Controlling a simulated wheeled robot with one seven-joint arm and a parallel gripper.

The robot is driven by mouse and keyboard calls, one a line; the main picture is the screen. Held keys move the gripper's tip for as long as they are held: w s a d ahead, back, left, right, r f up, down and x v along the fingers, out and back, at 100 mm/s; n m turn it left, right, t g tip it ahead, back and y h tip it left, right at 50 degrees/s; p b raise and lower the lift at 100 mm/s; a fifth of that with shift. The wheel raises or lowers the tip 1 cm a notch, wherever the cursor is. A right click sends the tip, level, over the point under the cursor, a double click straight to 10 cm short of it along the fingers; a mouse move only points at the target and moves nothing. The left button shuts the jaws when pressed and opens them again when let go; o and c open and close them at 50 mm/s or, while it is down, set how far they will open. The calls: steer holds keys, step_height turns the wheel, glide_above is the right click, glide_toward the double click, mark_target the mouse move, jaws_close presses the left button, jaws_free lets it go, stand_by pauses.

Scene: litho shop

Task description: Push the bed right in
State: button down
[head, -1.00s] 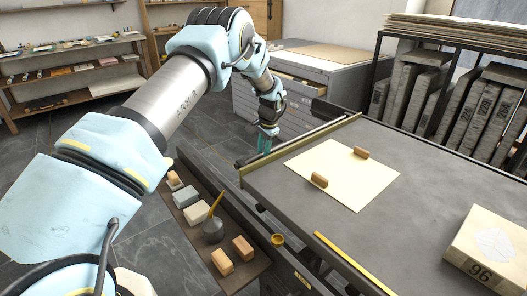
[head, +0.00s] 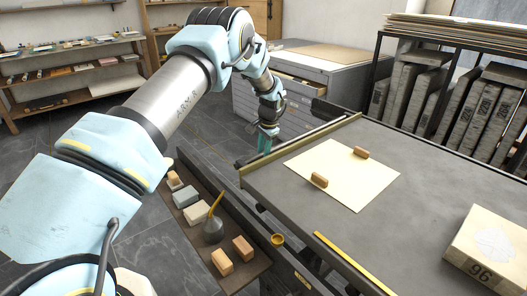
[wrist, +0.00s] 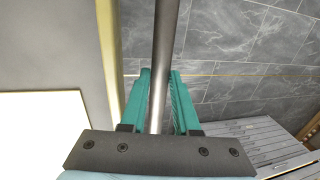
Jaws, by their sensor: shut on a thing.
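The bed (head: 440,190) is a flat grey slab with a wooden strip along its left end, and it sits on a dark frame with rails. A cream sheet (head: 340,190) with two small wooden blocks lies on it. My gripper (head: 266,143) is beyond the bed's far left corner. In the wrist view my gripper (wrist: 160,85) has its teal fingers shut on a round metal bar (wrist: 167,35), with the bed's edge (wrist: 108,50) just left of it. The bar's ends are hidden in both views.
A grey drawer cabinet (head: 325,68) with an open drawer stands behind. A pale stone (head: 495,245) rests on the bed at right.

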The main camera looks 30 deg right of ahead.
mark_target(414, 257)
steer(key=s+d+b, duration=0.1)
steer(key=s+d, duration=0.2)
steer(key=s, duration=1.5)
steer(key=s+d+b, duration=0.1)
steer(key=s+d, duration=0.3)
steer(key=s, duration=1.4)
steer(key=s+d+b, duration=0.2)
steer(key=s+d, duration=0.1)
steer(key=s, duration=1.6)
steer(key=shift+s+d, duration=0.1)
steer(key=shift+d, duration=0.25)
steer(key=c, duration=0.7)
jaws_free()
steer(key=shift+o, duration=0.2)
step_height(414, 257, up, 11)
steer(key=s+b, duration=0.1)
steer(key=s, duration=0.1)
steer(key=shift+d+f, duration=0.2)
